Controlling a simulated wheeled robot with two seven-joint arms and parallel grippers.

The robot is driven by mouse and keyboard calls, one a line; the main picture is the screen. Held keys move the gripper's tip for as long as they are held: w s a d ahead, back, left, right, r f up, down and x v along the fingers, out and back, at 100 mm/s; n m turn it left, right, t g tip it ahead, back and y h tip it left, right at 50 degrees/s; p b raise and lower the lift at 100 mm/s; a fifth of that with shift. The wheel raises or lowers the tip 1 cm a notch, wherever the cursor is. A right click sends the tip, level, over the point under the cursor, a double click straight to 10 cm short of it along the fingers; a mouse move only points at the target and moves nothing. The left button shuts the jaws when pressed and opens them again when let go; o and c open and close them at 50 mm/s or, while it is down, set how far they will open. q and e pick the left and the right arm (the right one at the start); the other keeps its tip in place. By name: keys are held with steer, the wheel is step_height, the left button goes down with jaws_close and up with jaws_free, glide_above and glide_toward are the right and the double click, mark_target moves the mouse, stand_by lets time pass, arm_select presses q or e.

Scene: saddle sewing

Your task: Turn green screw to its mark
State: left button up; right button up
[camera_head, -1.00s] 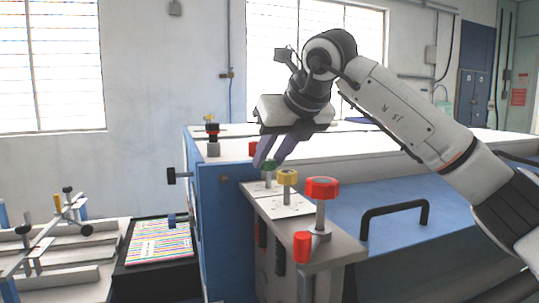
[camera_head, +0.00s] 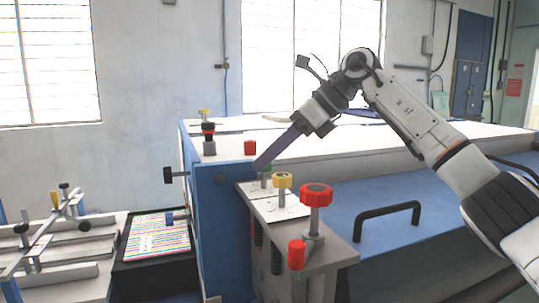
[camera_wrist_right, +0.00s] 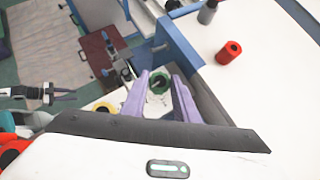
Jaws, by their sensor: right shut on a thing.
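The green screw (camera_head: 266,170) stands at the back of the grey bracket, behind the yellow screw; in the head view the finger partly hides it. In the right wrist view its round green head (camera_wrist_right: 159,82) lies between the two purple fingers. My right gripper (camera_head: 260,164) reaches down to it from the upper right, tilted, and is shut on the green head. A mark for the screw cannot be made out. My left gripper does not show in the head view.
The yellow screw (camera_head: 282,181) and a large red screw (camera_head: 316,194) stand close in front on the same bracket (camera_head: 346,253). A red knob (camera_head: 250,148) sits on the white top behind. A black handle (camera_head: 388,214) is on the blue panel at right.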

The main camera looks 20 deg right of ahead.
steer(key=shift+r+n, duration=0.1)
steer(key=shift+n, duration=0.2)
steer(key=o, duration=1.1)
steer(key=shift+c, duration=0.2)
steer(key=v, duration=1)
steer(key=shift+d, duration=0.25)
steer(key=shift+w, duration=0.1)
